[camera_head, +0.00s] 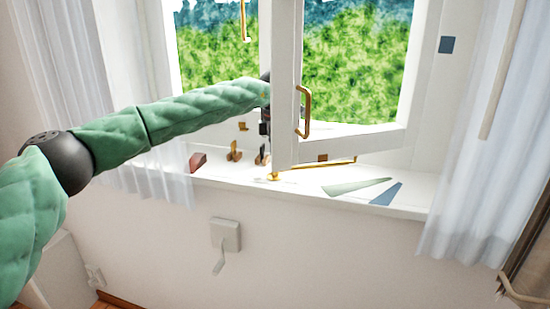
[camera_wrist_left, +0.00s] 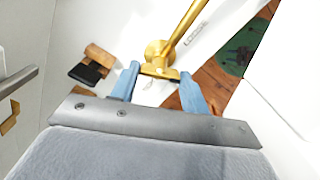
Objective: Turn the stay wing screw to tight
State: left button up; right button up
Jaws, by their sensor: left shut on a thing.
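The brass wing screw (camera_wrist_left: 159,72) is in the left wrist view, on the round brass end of the stay. My left gripper (camera_wrist_left: 160,75) has blue fingers, one on each side of the wing, and is shut on it. The brass stay bar (camera_wrist_left: 185,22) runs up and to the right from there. In the head view, the stay bar (camera_head: 328,163) lies low along the sill beside the open sash, with a brass fitting (camera_head: 273,176) at its left end. The sash partly hides my left gripper (camera_head: 266,122) there. My right gripper is in neither view.
The open white sash (camera_head: 285,90) with its brass handle (camera_head: 305,110) stands close to my left wrist. The sill holds a dark red wedge (camera_head: 197,161), small wood pieces (camera_head: 234,151), a green wedge (camera_head: 357,186) and a blue one (camera_head: 386,194). Sheer curtains hang at both sides.

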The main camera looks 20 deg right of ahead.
pick_arm(q)
jog(key=m, duration=0.2)
jog(key=shift+m+b, duration=0.3)
jog(key=shift+m, duration=0.1)
jog(key=m, duration=0.2)
jog(key=shift+m, duration=0.4)
jog(key=shift+m+b, duration=0.3)
jog(key=shift+m, duration=0.5)
jog(key=m, duration=0.3)
jog(key=shift+r, duration=0.1)
jog(key=shift+m, duration=0.6)
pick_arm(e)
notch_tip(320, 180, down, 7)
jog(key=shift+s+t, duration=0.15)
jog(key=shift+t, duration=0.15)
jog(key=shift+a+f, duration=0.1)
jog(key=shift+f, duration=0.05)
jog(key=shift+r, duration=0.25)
pick_arm(q)
jog(key=o, duration=1)
